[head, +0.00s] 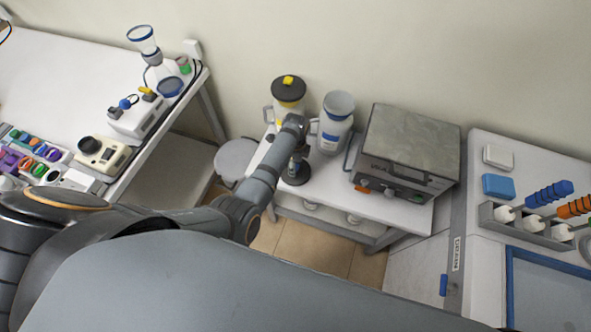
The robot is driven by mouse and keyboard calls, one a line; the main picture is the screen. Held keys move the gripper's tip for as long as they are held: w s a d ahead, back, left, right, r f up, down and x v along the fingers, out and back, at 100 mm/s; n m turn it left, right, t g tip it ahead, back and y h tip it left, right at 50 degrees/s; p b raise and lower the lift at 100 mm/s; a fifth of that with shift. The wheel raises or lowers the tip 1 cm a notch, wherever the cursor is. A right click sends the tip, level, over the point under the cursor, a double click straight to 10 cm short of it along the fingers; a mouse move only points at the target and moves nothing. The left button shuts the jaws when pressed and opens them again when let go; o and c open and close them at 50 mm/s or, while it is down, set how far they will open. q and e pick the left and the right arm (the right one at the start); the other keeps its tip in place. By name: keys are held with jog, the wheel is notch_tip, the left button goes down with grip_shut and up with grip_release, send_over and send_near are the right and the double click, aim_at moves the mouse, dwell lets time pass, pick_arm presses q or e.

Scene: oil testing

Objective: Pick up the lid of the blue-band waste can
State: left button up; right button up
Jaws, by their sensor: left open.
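The blue-band waste can (334,128) stands on the small white table, and its top shows no lid on it. A round dark lid (290,180) lies on the table in front of the cans. My left gripper (296,163) points down right over this lid, its jaws open; the gripper hides part of the lid, and I cannot tell whether they touch. A second can with a yellow band (288,106) stands to the left and wears a dark lid with a yellow knob. My right gripper is not in view.
A metal-topped oven-like box (408,150) stands on the same table, right of the cans. A grey round stool (237,160) is at the left. Benches with instruments (137,114) and a rack (530,225) flank the table.

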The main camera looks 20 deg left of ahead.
pick_arm(q)
jog(key=shift+w+f, duration=0.1)
jog(key=shift+f, duration=0.35)
grip_shut()
jog(key=shift+r, duration=0.1)
